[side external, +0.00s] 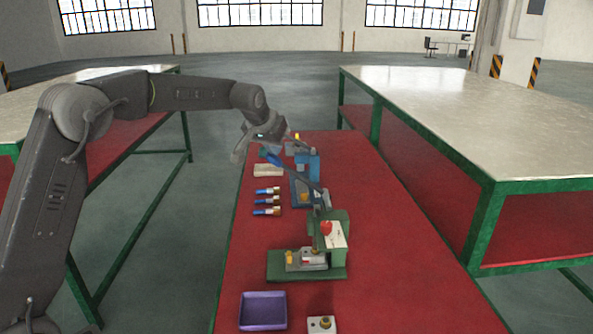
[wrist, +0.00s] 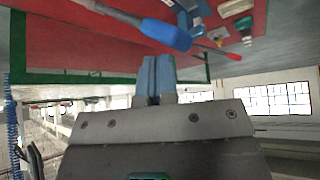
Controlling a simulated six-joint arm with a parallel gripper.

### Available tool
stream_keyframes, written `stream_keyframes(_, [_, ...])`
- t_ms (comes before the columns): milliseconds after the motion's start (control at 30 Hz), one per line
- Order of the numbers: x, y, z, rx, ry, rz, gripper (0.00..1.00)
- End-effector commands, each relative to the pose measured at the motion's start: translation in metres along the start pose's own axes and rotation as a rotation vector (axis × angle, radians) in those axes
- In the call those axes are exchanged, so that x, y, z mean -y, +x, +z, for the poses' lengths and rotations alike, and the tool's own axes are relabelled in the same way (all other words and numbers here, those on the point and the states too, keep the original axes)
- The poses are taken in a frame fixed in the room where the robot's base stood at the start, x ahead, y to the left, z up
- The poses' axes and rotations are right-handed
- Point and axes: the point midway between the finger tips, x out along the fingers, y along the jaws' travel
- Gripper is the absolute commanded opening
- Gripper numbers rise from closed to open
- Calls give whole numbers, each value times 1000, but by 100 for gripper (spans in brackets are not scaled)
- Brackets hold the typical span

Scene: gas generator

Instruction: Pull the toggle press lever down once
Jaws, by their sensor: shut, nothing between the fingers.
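The toggle press lever is a dark rod with a blue handle (side external: 274,159). It slants up to the left over the table from between the blue press (side external: 305,188) and the green press (side external: 337,236); its pivot is unclear. My gripper (side external: 266,148) is at the handle's upper end, pointing down, shut and empty. In the wrist view the blue handle (wrist: 165,35) lies across the picture just beyond my shut gripper fingertips (wrist: 156,62). Whether they touch is unclear.
The presses stand on a red table (side external: 390,270). Several blue-and-gold parts (side external: 266,201) lie left of the blue press, near a beige block (side external: 268,171). A purple tray (side external: 263,311) and a white box (side external: 321,325) are in front. The table's right side is clear.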

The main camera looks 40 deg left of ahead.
Motion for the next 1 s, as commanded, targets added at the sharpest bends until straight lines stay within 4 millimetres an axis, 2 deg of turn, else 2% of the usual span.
stream_keyframes(600, [14, 15, 20, 4, -1, 0, 0])
stream_keyframes(1000, [15, 16, 22, 2, 0, -1, 0])
